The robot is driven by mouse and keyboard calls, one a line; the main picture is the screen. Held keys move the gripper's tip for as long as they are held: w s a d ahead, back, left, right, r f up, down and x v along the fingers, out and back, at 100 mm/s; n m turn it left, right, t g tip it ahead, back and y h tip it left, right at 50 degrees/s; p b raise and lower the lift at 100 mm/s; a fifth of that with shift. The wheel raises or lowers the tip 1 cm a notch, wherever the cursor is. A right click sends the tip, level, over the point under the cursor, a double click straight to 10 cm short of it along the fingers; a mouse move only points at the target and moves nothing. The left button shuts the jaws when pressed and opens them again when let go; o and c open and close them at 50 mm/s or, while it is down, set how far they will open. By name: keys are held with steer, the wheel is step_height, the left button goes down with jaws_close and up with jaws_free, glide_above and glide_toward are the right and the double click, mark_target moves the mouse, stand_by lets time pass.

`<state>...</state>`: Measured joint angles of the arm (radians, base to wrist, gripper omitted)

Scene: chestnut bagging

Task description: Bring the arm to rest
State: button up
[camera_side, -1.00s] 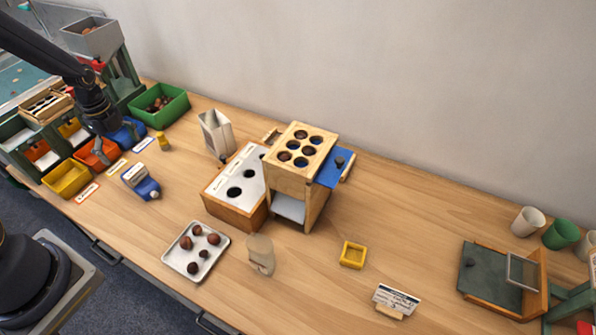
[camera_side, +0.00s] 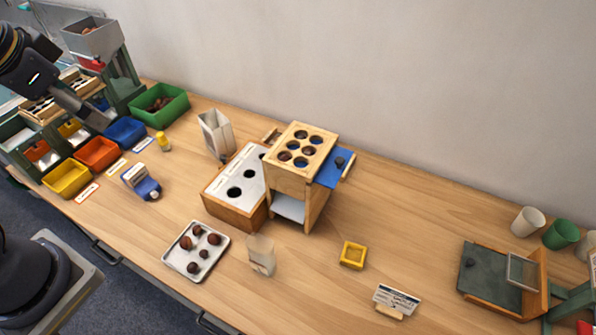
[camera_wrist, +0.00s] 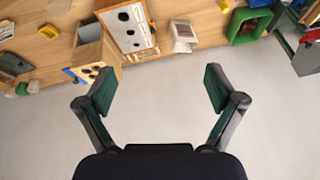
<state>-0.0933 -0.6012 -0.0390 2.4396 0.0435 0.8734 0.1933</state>
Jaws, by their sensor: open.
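My gripper (camera_wrist: 160,85) is open and empty in the wrist view, with its two dark green finger pads wide apart against the grey wall. In the side view my gripper (camera_side: 90,112) is at the upper left, raised in front of the green rack and above the bins. It seems apart from everything there, though its fingertips are small and hard to make out.
Yellow (camera_side: 68,178), orange (camera_side: 98,152) and blue (camera_side: 125,132) bins stand below my arm. A green crate (camera_side: 158,104) is to their right. A wooden stand with holes (camera_side: 300,155) and a metal tray of chestnuts (camera_side: 197,277) are mid-table. The right-centre tabletop is mostly clear.

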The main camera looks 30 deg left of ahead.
steer(key=shift+s+d+r+n+t+h, duration=0.15)
steer(key=shift+s+d+n+h, duration=0.1)
steer(key=shift+s+d+n, duration=0.3)
steer(key=shift+s+d+r+n+t+h, duration=0.15)
steer(key=shift+s+d+n+h, duration=0.2)
steer(key=shift+s, duration=0.3)
